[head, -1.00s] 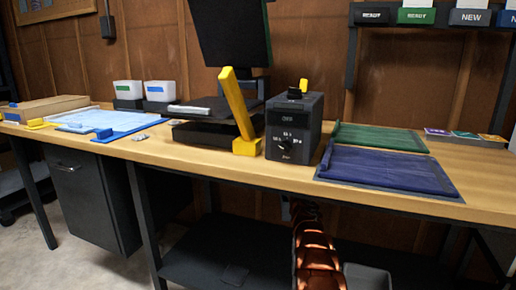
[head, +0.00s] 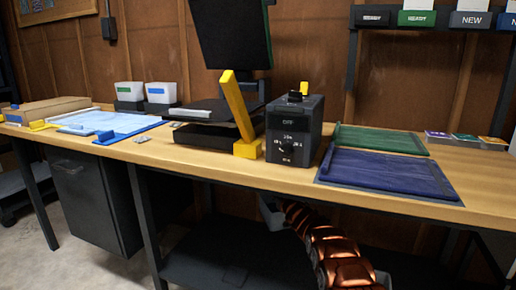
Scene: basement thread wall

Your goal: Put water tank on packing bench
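I cannot make out a water tank in the head view. A long wooden-topped bench (head: 225,178) on dark legs runs across the view; no marking shows whether it is the packing bench. My coppery, segmented arm (head: 330,250) reaches up from the bottom edge, below the bench's front edge. A grey part (head: 271,213) at its far end, perhaps my gripper, is small and in shadow under the bench top. Its fingers cannot be made out, nor whether it holds anything.
On the bench stand a black press with a yellow handle (head: 236,105), a dark control box (head: 294,130), a green tray (head: 380,140), a navy tray (head: 385,172), two white bins (head: 161,92) and a cardboard box (head: 50,109). A dark lower shelf (head: 205,260) lies beneath.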

